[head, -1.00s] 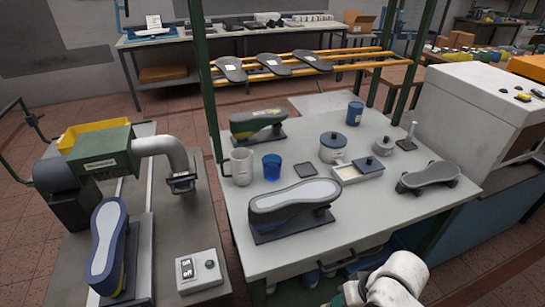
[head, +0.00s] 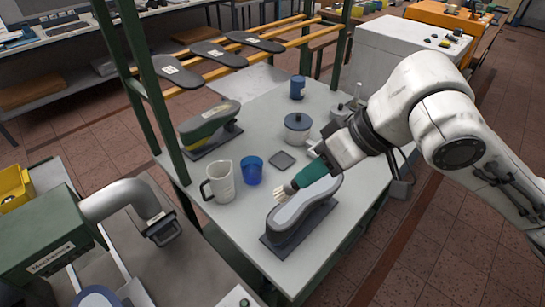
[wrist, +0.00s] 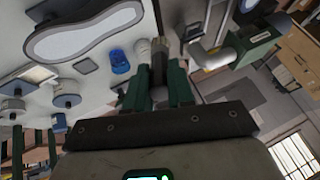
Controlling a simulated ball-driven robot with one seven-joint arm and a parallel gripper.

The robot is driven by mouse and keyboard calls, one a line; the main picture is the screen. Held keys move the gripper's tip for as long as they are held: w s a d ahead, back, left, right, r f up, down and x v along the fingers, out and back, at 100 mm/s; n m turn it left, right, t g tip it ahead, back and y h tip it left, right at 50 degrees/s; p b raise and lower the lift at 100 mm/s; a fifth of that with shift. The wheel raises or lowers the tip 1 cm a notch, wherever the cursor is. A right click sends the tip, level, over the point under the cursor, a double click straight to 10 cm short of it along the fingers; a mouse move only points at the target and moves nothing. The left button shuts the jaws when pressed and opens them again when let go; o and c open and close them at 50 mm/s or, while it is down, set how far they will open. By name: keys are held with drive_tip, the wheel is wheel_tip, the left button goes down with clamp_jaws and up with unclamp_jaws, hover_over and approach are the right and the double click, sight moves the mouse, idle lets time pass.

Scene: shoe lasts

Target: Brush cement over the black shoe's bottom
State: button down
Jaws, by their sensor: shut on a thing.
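The black shoe (head: 290,222) sits bottom up on a dark stand on the white table. Its pale grey bottom (head: 298,206) faces up, and my gripper hides part of it. In the wrist view the shoe's pale bottom with its grey rim (wrist: 85,32) is at upper left. My gripper (head: 304,180), with green fingers, is shut on a brush (head: 282,191) whose pale bristles point left, by the shoe. I cannot tell whether they touch it. The brush also shows between the fingers in the wrist view (wrist: 159,55). A lidded pot (head: 297,130) stands behind.
A white jug (head: 222,183), a blue cup (head: 252,170) and a dark square pad (head: 282,160) stand left of and behind the shoe. A green-and-yellow shoe (head: 208,125) is at the back left, beside a green post (head: 150,90). A duct machine (head: 125,200) is at left.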

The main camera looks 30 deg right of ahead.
sight(283, 192)
drive_tip(key=shift+a+r, duration=0.25)
drive_tip(key=shift+f, duration=0.15)
wheel_tip(283, 192, down, 5)
drive_tip(key=b, duration=0.4)
drive_tip(key=shift+w+r, duration=0.1)
drive_tip(key=shift+r, duration=0.1)
drive_tip(key=shift+r, duration=0.1)
